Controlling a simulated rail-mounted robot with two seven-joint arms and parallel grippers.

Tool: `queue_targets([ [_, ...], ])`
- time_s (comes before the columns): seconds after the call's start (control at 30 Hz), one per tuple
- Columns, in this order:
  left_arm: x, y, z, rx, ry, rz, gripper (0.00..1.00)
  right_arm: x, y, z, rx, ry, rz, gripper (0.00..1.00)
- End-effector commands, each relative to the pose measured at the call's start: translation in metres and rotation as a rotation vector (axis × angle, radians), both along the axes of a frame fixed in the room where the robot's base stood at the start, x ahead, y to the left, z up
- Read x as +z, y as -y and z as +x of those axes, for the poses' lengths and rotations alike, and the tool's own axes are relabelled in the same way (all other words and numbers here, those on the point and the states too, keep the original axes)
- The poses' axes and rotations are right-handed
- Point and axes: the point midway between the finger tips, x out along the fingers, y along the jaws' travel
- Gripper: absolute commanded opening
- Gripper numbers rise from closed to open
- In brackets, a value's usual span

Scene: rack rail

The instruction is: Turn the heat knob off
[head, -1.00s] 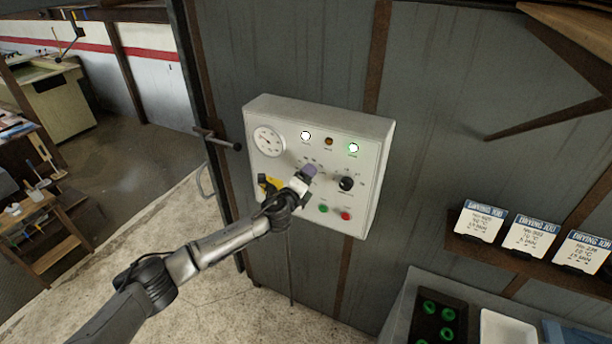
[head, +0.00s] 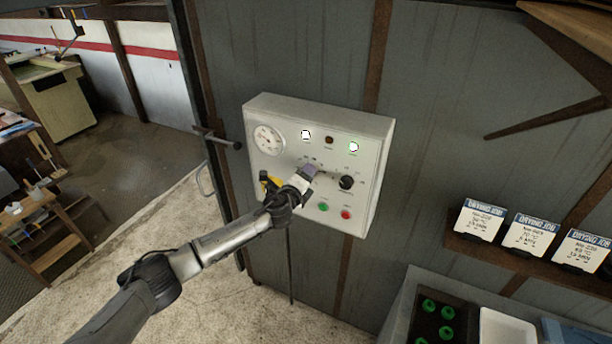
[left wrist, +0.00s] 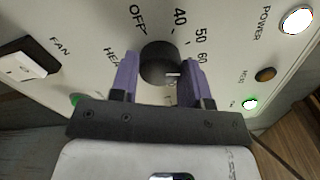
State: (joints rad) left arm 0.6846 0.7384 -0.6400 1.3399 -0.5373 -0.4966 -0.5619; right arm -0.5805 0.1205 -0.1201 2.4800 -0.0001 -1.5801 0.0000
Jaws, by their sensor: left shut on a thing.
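The heat knob (left wrist: 160,64) is round and black in the left wrist view, on a pale control panel (head: 372,131). OFF, 40, 50 and 60 are printed around it. A white mark on the knob faces right in that view, towards the right finger, below the 60. My left gripper (left wrist: 160,78) is shut on the knob, with one purple finger on each side. In the head view my left gripper (head: 309,171) hides the knob. My right gripper is not in view.
The panel bears a round gauge (head: 268,140), a lit white lamp (head: 306,135), a dark amber lamp (head: 329,140) and a lit green lamp (head: 353,147). Right of my gripper is another black knob (head: 346,183). Below are a green button (head: 323,207) and a red button (head: 346,214).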

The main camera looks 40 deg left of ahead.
Motion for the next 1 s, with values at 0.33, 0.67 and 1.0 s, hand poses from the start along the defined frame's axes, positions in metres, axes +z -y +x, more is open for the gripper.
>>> queue_targets([
  [0.33,-0.001,0.0,0.0,0.0,0.011,-0.052,0.19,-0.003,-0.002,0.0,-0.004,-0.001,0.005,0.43],
  [0.67,-0.002,0.0,0.0,0.001,0.066,-0.302,0.19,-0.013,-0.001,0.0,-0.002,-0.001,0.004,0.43],
  [1.0,-0.001,0.0,0.0,0.001,0.135,-0.62,0.19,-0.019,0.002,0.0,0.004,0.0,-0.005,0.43],
])
